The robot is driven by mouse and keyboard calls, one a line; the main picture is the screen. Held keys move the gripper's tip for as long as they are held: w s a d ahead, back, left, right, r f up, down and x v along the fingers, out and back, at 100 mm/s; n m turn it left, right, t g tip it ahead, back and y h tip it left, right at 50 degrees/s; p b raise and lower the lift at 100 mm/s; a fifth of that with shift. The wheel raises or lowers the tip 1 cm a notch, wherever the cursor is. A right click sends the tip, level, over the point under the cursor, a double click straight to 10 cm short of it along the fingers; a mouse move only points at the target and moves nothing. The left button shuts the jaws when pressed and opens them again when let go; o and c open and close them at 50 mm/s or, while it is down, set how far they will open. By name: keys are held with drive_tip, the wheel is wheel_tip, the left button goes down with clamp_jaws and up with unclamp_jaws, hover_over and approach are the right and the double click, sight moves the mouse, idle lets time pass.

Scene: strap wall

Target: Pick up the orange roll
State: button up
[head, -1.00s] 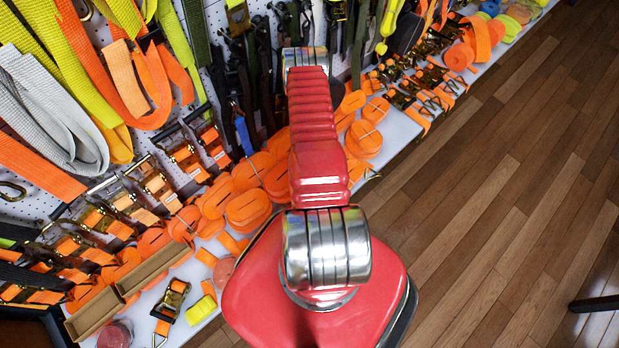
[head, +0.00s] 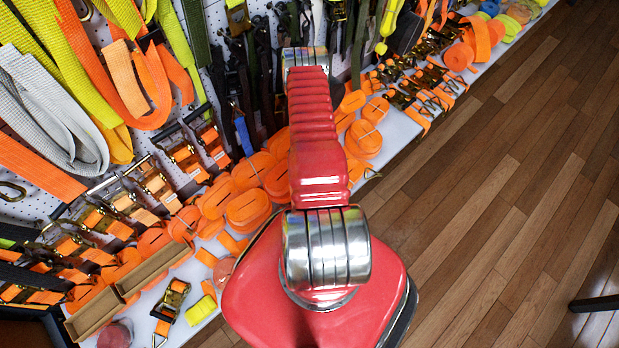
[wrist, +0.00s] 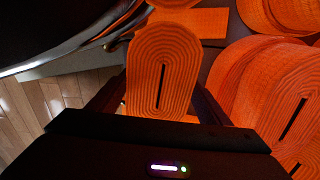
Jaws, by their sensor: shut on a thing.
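An orange roll (wrist: 163,65) of coiled strap, oval with a dark slot in its middle, stands between the fingers of my gripper (wrist: 160,100) in the wrist view. The dark fingers press in on its left and right sides, so the gripper is shut on it. My red arm covers the gripper in the head view. I cannot tell whether the roll is clear of the surface under it.
More orange rolls (wrist: 262,85) lie close on the right in the wrist view. In the head view, orange rolls (head: 246,208) and ratchet straps (head: 172,300) crowd the white shelf (head: 397,128) below the pegboard. The wooden floor (head: 500,200) is open on the right.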

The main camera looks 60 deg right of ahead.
drive_tip(key=shift+r, duration=0.1)
drive_tip(key=shift+r, duration=4.9)
